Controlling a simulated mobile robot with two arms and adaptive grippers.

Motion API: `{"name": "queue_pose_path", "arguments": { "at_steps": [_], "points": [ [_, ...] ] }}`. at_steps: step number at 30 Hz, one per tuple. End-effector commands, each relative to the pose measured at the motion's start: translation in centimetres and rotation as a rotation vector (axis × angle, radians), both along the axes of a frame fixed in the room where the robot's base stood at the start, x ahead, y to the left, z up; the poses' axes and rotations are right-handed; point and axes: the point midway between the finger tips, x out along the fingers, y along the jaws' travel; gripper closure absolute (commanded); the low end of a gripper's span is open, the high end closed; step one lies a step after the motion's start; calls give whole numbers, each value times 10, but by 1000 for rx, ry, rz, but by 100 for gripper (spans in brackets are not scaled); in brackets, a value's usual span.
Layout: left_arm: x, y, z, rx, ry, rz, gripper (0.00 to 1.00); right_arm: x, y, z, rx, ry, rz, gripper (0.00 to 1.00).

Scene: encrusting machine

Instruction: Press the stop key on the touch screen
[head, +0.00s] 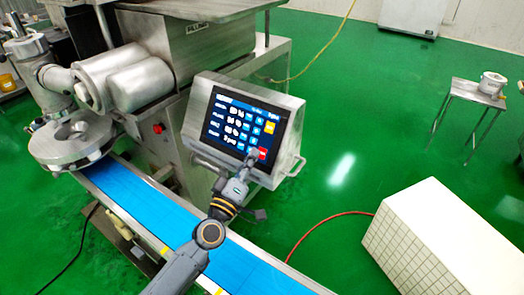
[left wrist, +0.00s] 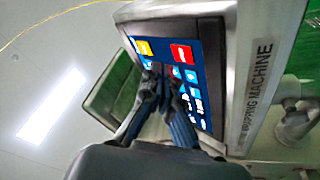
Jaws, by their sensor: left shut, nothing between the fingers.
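The touch screen (head: 232,119) is a dark blue panel in a tilted grey metal housing, and it also shows in the left wrist view (left wrist: 207,65). A red key (head: 263,154) sits at its lower right, with a yellow key (head: 270,128) above it. In the left wrist view the red key (left wrist: 181,54) and yellow key (left wrist: 144,47) lie just beyond my fingertips; their labels are too small to read. My left gripper (head: 252,157) is shut and empty, its tips beside the red key in the head view. I cannot tell whether they touch the screen. My right gripper is out of view.
The encrusting machine (head: 205,45) stands behind the screen. A blue conveyor belt (head: 130,195) runs below my left arm. A red round button (head: 157,128) is on the machine body. A white tiled block (head: 430,235) stands at right on the green floor.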

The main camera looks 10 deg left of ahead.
Motion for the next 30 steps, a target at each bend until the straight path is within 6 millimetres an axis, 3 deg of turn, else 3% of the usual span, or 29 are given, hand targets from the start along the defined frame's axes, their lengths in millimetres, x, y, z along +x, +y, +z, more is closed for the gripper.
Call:
{"name": "queue_pose_path", "arguments": {
  "at_steps": [3, 12, 30],
  "points": [
    [-11, 4, 10, 3, 1, -1, 100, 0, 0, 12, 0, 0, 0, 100],
    [-29, 11, 20, 2, 0, 0, 100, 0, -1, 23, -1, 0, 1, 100],
    [-30, 11, 20, 1, 0, 0, 100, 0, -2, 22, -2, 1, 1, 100]
  ]
}}
